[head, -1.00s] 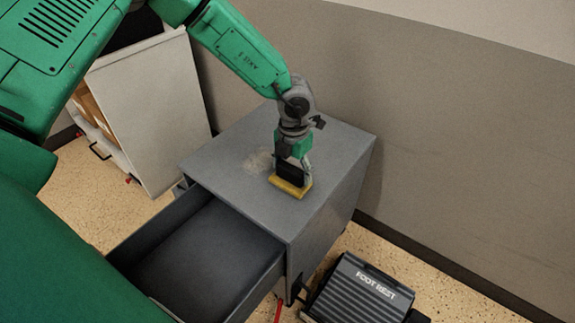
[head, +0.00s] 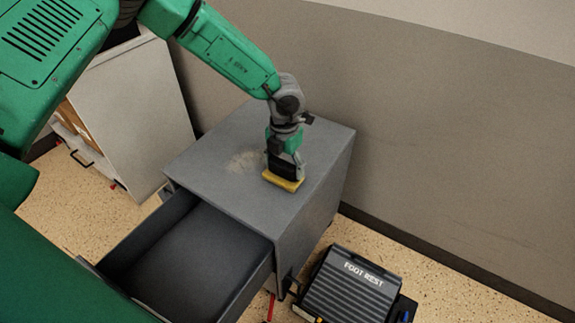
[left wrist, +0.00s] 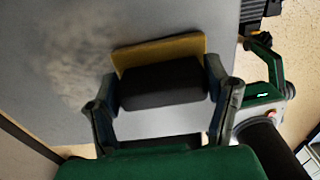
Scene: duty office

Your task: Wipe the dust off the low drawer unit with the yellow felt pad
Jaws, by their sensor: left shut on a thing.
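The low drawer unit (head: 215,183) is grey, with its top drawer (head: 190,262) pulled open. A pale dust patch (head: 245,161) lies on its top; the patch also shows at the upper left of the left wrist view (left wrist: 85,65). The yellow felt pad (head: 284,181) has a black grip block. My left gripper (head: 286,163) is shut on the black block and holds the pad at the unit's top, to the right of the dust. In the left wrist view, the pad (left wrist: 158,50) shows beyond the black block between the fingers.
A ribbed foot rest (head: 345,290) is on the floor to the right of the unit. A pale cabinet (head: 140,115) stands behind at the left. A grey wall (head: 400,140) runs close behind the unit. The opened drawer juts out in front.

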